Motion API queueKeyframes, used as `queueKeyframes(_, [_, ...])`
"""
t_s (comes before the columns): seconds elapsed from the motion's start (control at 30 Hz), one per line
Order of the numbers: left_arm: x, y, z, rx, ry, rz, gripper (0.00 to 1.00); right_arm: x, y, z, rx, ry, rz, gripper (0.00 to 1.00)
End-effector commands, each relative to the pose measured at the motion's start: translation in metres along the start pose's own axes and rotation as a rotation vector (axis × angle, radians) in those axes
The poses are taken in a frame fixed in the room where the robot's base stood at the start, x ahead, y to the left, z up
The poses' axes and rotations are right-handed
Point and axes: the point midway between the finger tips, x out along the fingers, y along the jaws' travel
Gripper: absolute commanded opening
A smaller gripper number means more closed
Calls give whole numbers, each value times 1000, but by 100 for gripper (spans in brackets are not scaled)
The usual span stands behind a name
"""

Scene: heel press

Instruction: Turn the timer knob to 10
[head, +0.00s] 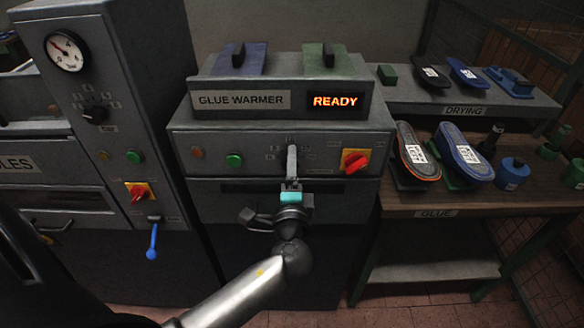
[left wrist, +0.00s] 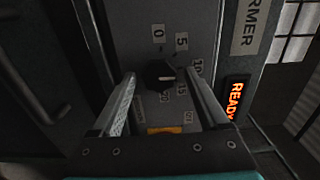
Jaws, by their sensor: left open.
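The glue warmer (head: 255,145) stands in the middle of the head view. Its black knob (left wrist: 160,73) shows in the left wrist view, on a panel with labels including 0, 5 and 10. Which label the knob points to is unclear. My left gripper (head: 291,152) is open in front of this panel. In the left wrist view, its two fingers (left wrist: 160,80) stand on either side of the knob; I cannot tell whether they touch it. In the head view the gripper hides the knob. My right gripper is not in view.
A red-and-yellow switch (head: 355,161) is right of the gripper; a green button (head: 234,160) is left. The left machine has another black knob (head: 96,114), a gauge (head: 65,52) and a blue lever (head: 153,240). Shoe soles (head: 462,151) lie on the right bench (head: 500,198).

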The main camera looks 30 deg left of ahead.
Motion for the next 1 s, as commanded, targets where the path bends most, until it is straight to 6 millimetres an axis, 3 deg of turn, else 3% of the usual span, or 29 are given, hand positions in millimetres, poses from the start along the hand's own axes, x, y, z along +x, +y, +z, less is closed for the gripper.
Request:
queueKeyframes(0.27, [-13, 2, 0, 0, 0, 3, 78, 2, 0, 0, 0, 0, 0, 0])
queueKeyframes(0.8, [-122, 3, 0, -1, 1, 5, 78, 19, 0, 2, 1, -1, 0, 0])
queueKeyframes(1.0, [-146, 2, 0, 0, 0, 3, 78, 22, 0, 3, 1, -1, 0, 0])
